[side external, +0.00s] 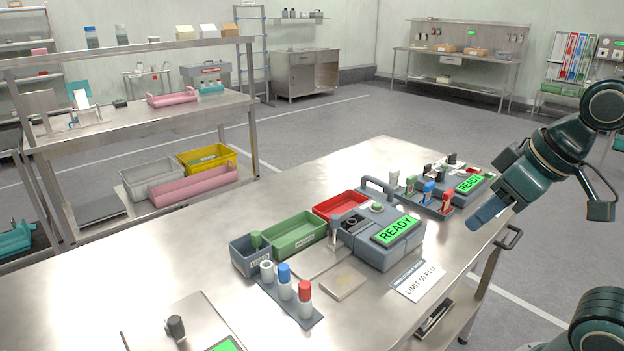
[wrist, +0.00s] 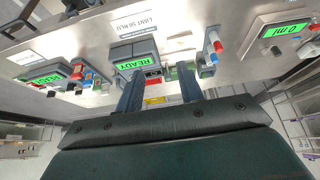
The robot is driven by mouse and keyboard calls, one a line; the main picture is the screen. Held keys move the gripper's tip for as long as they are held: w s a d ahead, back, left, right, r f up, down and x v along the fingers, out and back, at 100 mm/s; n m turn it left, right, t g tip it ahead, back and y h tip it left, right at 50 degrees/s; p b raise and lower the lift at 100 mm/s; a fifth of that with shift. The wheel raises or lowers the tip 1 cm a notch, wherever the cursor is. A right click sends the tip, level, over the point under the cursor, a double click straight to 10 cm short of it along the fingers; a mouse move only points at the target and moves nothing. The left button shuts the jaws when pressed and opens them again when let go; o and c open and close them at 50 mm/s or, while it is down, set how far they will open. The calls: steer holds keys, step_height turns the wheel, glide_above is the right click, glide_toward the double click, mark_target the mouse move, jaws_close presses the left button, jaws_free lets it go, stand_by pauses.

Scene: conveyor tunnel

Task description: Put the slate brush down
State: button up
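My gripper (side external: 487,213) hangs at the right, above the table's right edge near the far meter. In the wrist view its two slate-blue fingers (wrist: 160,92) stand apart, and nothing shows between them. I cannot pick out a slate brush for certain in either view. The metal table (side external: 185,262) bears a grey meter (side external: 385,235) with a green READY screen, also in the wrist view (wrist: 135,62). A slate bin (side external: 247,262) with a green-topped item in it stands to the left of the meter.
A green bin (side external: 298,236) and a red bin (side external: 333,206) stand beside the meter. Capped vials (side external: 304,298) stand on a slate rack in front. A second READY meter (side external: 468,185) and another vial rack (side external: 432,203) are farther back. The table's left part has free room.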

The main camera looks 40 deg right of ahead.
steer(key=shift+s+a+f, duration=0.1)
steer(key=shift+s+f, duration=0.15)
steer(key=shift+s, duration=0.2)
steer(key=shift+s+a+f, duration=0.1)
steer(key=shift+s+f, duration=0.1)
steer(key=shift+s, duration=0.2)
steer(key=shift+o, duration=0.4)
steer(key=shift+w, duration=0.15)
steer(key=w+d+f+h, duration=0.15)
steer(key=w+d, duration=0.25)
steer(key=w, duration=0.6)
steer(key=w+d+r+h, duration=0.1)
steer(key=w+d+h, duration=0.25)
steer(key=w, duration=0.65)
steer(key=w+d+f+n+h, duration=0.1)
steer(key=w+d+f+h, duration=0.1)
steer(key=w+f, duration=0.3)
steer(key=w+d+f+n+h, duration=0.1)
steer(key=w+d+f+h, duration=0.2)
steer(key=w, duration=0.6)
step_height(320, 180, down, 2)
steer(key=shift+d+f+h, duration=0.1)
steer(key=shift+d+h, duration=0.2)
steer(key=shift+d, duration=0.05)
steer(key=shift+w, duration=0.15)
